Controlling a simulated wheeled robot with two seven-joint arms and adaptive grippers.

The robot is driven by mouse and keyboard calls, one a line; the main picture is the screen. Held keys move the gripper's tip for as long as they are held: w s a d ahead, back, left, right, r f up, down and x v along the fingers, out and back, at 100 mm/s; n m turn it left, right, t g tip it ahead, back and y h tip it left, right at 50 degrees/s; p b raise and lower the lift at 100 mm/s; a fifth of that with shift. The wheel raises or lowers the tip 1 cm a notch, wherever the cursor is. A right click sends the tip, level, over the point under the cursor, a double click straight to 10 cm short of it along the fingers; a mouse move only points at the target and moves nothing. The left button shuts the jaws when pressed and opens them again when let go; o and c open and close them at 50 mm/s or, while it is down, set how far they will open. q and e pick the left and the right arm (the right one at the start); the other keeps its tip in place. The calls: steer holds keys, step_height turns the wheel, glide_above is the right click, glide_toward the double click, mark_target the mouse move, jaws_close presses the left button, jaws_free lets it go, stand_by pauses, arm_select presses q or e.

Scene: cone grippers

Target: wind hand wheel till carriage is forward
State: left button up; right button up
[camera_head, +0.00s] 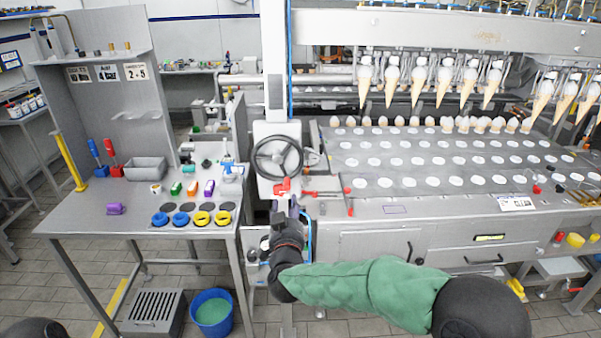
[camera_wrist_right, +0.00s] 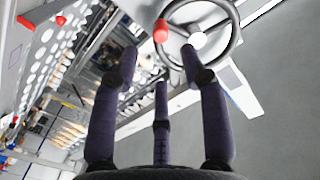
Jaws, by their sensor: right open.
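The hand wheel (camera_head: 278,160) is a dark spoked ring on a pale upright panel at the machine's left end. It also shows at the top of the right wrist view (camera_wrist_right: 197,40), with a red knob (camera_wrist_right: 161,31) at its rim. My right gripper (camera_head: 284,208) is just below the wheel. In the wrist view its dark fingers (camera_wrist_right: 160,65) are spread, with nothing between them, and the knob appears beyond the fingertips. A row of cone grippers (camera_head: 419,72) holds cones above the perforated plate (camera_head: 400,160); I cannot tell which part is the carriage. My left gripper is not in view.
Red levers (camera_head: 325,193) lie right of the wheel along the machine's front edge. A grey workbench (camera_head: 90,222) with screwdrivers, colored rings and small blocks stands left. A blue bucket (camera_head: 211,312) and a grey crate (camera_head: 153,308) stand on the floor.

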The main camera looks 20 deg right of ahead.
mark_target(287, 189)
steer(key=shift+n, duration=0.6)
steer(key=b+x, duration=0.2)
steer(key=x, duration=0.7)
steer(key=shift+d, duration=0.1)
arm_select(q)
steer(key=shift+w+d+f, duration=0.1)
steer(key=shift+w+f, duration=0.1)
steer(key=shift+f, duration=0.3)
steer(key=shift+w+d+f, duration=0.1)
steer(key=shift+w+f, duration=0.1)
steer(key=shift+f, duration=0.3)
arm_select(e)
steer(key=shift+w+d, duration=0.15)
steer(key=shift+w, duration=0.5)
jaws_close()
